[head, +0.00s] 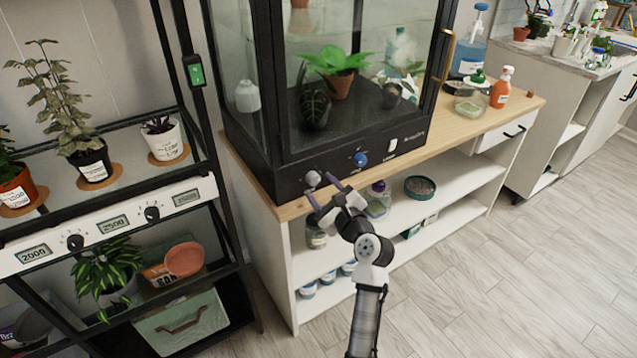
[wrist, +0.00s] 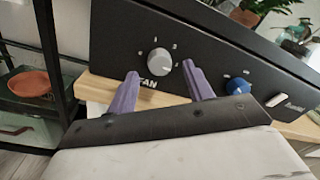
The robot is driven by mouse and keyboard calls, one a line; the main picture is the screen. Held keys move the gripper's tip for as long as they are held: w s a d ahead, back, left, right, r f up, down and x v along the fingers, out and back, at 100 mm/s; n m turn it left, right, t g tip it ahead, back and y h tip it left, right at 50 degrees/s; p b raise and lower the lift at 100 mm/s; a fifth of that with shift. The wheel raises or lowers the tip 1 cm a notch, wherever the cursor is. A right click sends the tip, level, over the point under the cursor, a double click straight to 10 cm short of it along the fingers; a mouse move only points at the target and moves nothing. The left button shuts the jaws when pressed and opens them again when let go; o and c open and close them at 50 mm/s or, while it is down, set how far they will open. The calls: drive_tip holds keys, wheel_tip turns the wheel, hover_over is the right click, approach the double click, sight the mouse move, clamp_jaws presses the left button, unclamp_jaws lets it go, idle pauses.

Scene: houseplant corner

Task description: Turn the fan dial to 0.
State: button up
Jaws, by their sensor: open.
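The fan dial (wrist: 160,61) is a round grey-white knob on the black base panel of the glass plant cabinet, above the label "FAN". In the head view the fan dial (head: 312,178) sits at the left of the panel. Numbers ring it, but its setting is too small to read. My gripper (head: 325,192) is open just in front of the dial. In the wrist view its two purple fingers (wrist: 160,88) stand at the lower left and right of the dial, apart from each other. I cannot tell whether they touch it.
A blue knob (head: 360,159) and a white switch (head: 390,146) are to the right on the same panel. The cabinet stands on a wooden bench top (head: 420,143). A black plant rack (head: 225,200) stands close at the left. The floor (head: 490,280) at right is clear.

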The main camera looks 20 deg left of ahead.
sight(313, 179)
drive_tip(key=shift+x, duration=1.25)
drive_tip(key=c, duration=1)
drive_tip(key=shift+o, duration=0.2)
